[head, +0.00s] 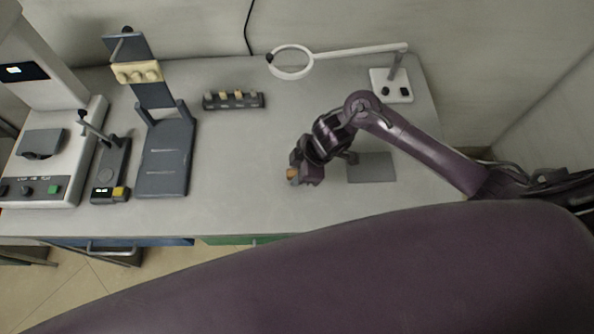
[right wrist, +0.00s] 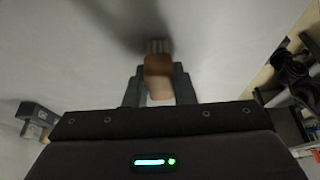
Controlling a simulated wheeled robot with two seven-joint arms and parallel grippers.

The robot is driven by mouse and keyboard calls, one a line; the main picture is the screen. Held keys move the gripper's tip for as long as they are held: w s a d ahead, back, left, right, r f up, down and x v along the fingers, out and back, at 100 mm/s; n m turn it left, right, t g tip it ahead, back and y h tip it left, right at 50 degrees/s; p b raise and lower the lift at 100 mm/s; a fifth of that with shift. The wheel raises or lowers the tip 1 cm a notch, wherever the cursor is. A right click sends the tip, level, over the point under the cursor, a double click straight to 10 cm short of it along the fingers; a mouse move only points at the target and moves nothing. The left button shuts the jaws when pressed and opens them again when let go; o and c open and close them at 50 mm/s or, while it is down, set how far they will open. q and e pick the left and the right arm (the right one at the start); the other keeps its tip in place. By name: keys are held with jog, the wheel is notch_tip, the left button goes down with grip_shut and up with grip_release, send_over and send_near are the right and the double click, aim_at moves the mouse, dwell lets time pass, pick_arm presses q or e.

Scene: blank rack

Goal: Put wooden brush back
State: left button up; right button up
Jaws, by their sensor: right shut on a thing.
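My right gripper (head: 299,176) is shut on a small wooden brush (head: 293,175) above the middle of the table, left of a flat grey plate. In the right wrist view the brush (right wrist: 158,76) sits between the two fingers, with its pale bristle end pointing away from the gripper. A low dark rack (head: 226,103) with several tan and dark pieces in it stands further back and left, apart from the gripper. The contact between brush and table, if any, cannot be told. My left gripper is not in view.
A ring magnifier (head: 290,76) on a white arm stands at the back right. A dark stand (head: 165,160) with a beige block and a white instrument (head: 45,192) fill the left. The table between stand and gripper is clear.

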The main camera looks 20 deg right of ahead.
jog(key=shift+f, duration=0.15)
jog(key=o, duration=0.9)
jog(key=shift+d+r, duration=0.1)
jog(key=shift+r, duration=0.4)
jog(key=p+v, duration=0.1)
jog(key=v, duration=1)
jog(key=shift+s+d+r, duration=0.1)
jog(key=shift+d+r, duration=0.05)
